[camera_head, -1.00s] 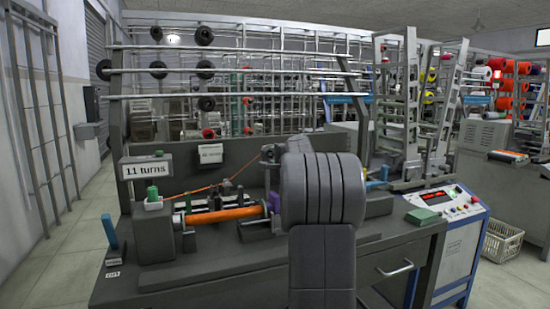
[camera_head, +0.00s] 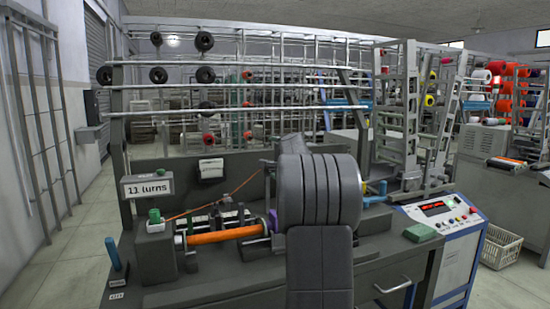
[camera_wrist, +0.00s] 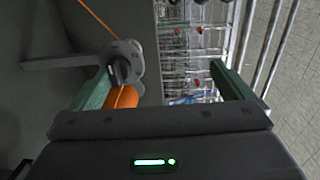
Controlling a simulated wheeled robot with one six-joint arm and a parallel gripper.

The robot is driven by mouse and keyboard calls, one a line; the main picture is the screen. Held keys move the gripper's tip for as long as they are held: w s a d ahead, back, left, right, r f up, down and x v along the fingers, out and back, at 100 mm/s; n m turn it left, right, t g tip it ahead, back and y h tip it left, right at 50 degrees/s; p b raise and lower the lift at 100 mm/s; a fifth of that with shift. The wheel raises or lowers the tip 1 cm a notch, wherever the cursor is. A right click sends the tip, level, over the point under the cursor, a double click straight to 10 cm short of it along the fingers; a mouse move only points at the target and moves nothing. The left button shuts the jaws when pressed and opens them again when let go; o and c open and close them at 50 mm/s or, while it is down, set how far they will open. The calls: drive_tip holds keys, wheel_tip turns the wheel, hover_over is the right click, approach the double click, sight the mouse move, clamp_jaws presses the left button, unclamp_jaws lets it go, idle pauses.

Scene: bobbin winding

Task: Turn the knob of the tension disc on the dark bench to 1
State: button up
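In the wrist view a grey tension disc (camera_wrist: 124,66) with a rounded knob-like part stands on a bracket, near the tip of the left finger. An orange thread (camera_wrist: 95,16) runs to it. I cannot read any number or mark on the knob. My gripper (camera_wrist: 161,72) is open, its two green fingers wide apart with no object clearly held between them. In the head view my own arm hides the gripper and most of the disc. The dark bench (camera_head: 160,290) carries the orange bobbin (camera_head: 222,236).
A sign reading "11 turns" (camera_head: 148,187) stands at the bench's left. A blue upright handle (camera_head: 113,255) is at the front left. A green block (camera_head: 420,232) lies at the right, beside a control box (camera_head: 440,209). The front of the bench is fairly clear.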

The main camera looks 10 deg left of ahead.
drive_tip(key=shift+t, duration=0.5)
wheel_tip(320, 180, up, 6)
drive_tip(key=shift+f, duration=0.25)
drive_tip(key=shift+g, duration=0.3)
wheel_tip(320, 180, down, 4)
drive_tip(key=shift+f, duration=0.1)
drive_tip(key=shift+c, duration=0.2)
drive_tip(key=shift+s+d+f+b, duration=0.15)
drive_tip(key=shift+s+f+b, duration=0.05)
drive_tip(key=shift+s+b, duration=0.1)
drive_tip(key=shift+c, duration=0.8)
drive_tip(key=shift+s+d+b, duration=0.25)
drive_tip(key=shift+s+b, duration=0.15)
drive_tip(key=shift+s, duration=0.05)
drive_tip(key=shift+c, duration=0.3)
drive_tip(key=shift+b+v, duration=0.35)
drive_tip(key=shift+v, duration=0.65)
drive_tip(key=c, duration=0.9)
drive_tip(key=shift+o, duration=0.2)
drive_tip(key=b+v, duration=0.5)
drive_tip(key=v, duration=0.7)
drive_tip(key=shift+s+f+b, duration=0.25)
drive_tip(key=shift+f+b, duration=0.05)
drive_tip(key=shift+f, duration=0.3)
drive_tip(key=shift+d, duration=0.1)
